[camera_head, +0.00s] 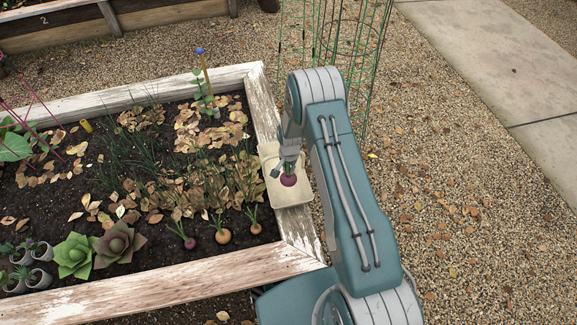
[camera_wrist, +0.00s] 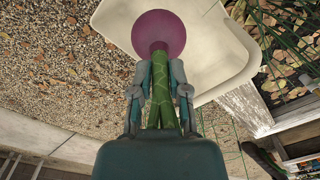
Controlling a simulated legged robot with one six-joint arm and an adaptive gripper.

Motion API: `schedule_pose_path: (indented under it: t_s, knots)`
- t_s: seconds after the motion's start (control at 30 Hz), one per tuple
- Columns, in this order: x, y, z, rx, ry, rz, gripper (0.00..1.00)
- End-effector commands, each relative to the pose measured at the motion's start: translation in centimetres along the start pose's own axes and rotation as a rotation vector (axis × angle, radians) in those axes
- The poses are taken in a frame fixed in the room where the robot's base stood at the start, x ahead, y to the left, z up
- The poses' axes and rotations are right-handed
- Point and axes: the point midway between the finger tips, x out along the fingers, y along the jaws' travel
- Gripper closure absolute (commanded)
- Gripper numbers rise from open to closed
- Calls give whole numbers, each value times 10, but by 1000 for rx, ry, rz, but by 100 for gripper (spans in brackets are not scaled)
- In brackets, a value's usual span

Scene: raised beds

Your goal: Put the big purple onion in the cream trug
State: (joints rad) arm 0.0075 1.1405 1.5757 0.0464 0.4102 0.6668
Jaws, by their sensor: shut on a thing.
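A purple onion (camera_head: 288,180) with green leaves hangs from my gripper (camera_head: 289,160). In the wrist view my gripper (camera_wrist: 160,85) is shut on the green stalk, and the round purple onion (camera_wrist: 158,33) shows just beyond the fingertips. The cream trug (camera_head: 288,193) sits at the right edge of the raised bed, and the onion is in front of it in the head view. In the wrist view the trug (camera_wrist: 225,50) lies behind and around the onion. I cannot tell whether the onion touches the trug.
Another purple root (camera_head: 190,243) and two orange-brown onions (camera_head: 223,236) (camera_head: 256,228) stand in the soil near the bed's front. Succulents (camera_head: 118,245) and small pots (camera_head: 38,278) are at the left. A green wire cage (camera_head: 365,60) stands behind my arm. Gravel lies open at the right.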

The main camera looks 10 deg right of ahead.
Motion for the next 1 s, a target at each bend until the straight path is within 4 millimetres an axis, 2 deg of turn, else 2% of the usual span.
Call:
schedule_pose_path:
  t_s: [0.7, 1.0]
  knots:
    - [91, 2, 0, -3, 0, 1, 100]
    - [106, 3, 0, -3, 1, 0, 100]
